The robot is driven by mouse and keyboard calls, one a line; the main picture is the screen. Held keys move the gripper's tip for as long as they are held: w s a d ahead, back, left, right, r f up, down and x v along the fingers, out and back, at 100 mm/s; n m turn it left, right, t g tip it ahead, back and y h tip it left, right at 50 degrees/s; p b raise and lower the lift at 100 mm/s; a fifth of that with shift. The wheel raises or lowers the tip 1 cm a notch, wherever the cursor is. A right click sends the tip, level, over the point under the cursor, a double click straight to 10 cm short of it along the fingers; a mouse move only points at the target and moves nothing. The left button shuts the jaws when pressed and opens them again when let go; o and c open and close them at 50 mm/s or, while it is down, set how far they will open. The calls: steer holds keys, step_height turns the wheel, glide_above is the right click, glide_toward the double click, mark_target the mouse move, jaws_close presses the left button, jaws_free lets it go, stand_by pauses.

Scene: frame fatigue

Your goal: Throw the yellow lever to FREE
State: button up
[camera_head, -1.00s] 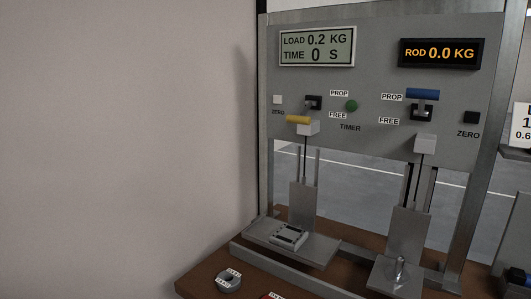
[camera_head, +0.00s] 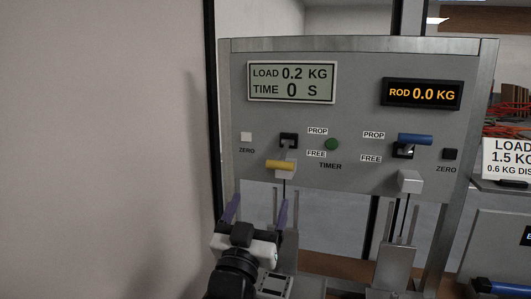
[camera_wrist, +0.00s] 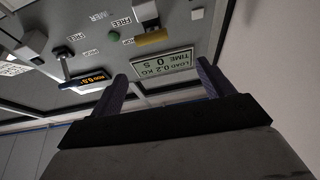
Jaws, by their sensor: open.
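The yellow lever (camera_head: 281,166) is on the grey panel, hanging low from its dark slot, a little below the level of the FREE label (camera_head: 316,154) and well below PROP (camera_head: 317,131). A pale block sits right under it. My gripper (camera_head: 257,208) is below and slightly left of the lever, its two purple fingers apart and empty. The wrist view is upside down. There the yellow lever (camera_wrist: 151,38) lies beyond the open fingers (camera_wrist: 162,82), apart from them. My wrist hides part of the lower rig.
A blue lever (camera_head: 415,139) sits up near its PROP label, right of the green timer button (camera_head: 332,144). The load display (camera_head: 292,82) reads 0.2 KG, 0 S; the rod display (camera_head: 422,94) reads 0.0 KG. A frame post stands left of the panel.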

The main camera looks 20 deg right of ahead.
mark_target(279, 165)
steer(key=shift+g+h, duration=0.3)
steer(key=p+x, duration=0.1)
steer(key=x, duration=0.3)
steer(key=p+x, duration=0.2)
steer(key=x, duration=0.3)
steer(key=d+p+x, duration=0.1)
steer(key=p+x, duration=0.1)
steer(key=x, duration=0.3)
steer(key=shift+s+f, duration=0.15)
steer(key=shift+f, duration=0.1)
